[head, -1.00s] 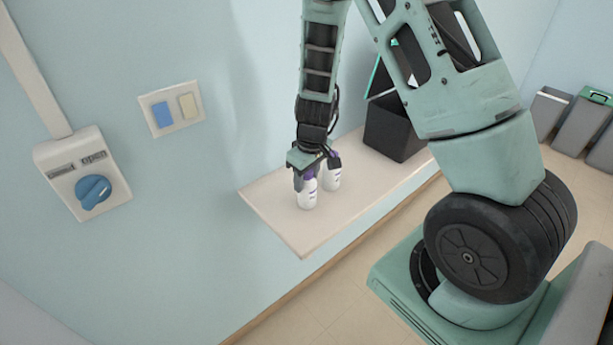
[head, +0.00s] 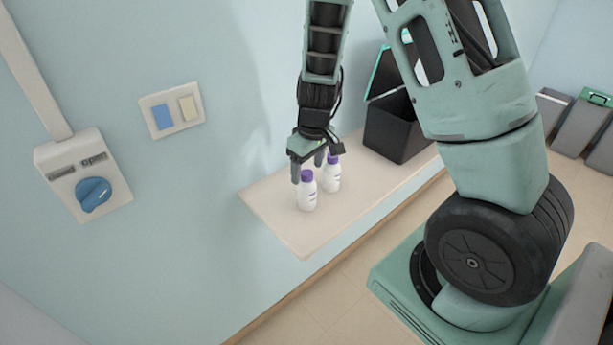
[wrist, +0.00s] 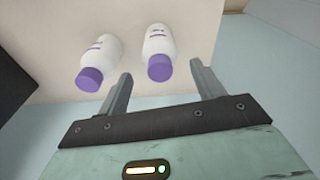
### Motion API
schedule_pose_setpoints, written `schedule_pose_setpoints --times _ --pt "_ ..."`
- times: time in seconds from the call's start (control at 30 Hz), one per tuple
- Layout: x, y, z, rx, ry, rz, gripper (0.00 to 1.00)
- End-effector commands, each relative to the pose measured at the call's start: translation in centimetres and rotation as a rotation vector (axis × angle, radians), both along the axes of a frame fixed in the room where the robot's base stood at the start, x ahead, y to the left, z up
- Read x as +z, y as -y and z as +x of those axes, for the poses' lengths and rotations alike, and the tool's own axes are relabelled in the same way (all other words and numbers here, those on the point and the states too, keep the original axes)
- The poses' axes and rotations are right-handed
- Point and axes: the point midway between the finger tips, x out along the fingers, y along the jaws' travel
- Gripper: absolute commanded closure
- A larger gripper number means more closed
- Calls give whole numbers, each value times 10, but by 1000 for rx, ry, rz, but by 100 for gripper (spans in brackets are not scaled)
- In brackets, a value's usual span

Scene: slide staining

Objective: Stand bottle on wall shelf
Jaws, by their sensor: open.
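Two white bottles with purple caps stand upright side by side on the wall shelf (head: 275,208). The front bottle (head: 307,194) is nearer the shelf's free end, and the other bottle (head: 331,175) is just behind it, nearer the black bin. My gripper (head: 307,173) is open, with its fingers just above and around the front bottle's cap, holding nothing. In the wrist view the front bottle (wrist: 158,43) shows beyond and between the fingertips (wrist: 160,70). The other bottle (wrist: 103,57) lies outside the left finger there.
A black open bin (head: 397,128) stands on the shelf further right. A wall control with a blue knob (head: 93,192) and a switch plate (head: 172,110) are on the wall to the left. Grey bins (head: 550,110) stand at the far right. The shelf's near end is clear.

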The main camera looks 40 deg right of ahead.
Motion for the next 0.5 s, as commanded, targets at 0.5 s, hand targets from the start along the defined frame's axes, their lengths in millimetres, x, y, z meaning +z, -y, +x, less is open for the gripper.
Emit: schedule_pose_setpoints --times 0.5 --pt "76 -6 -11 8 -1 7 33"
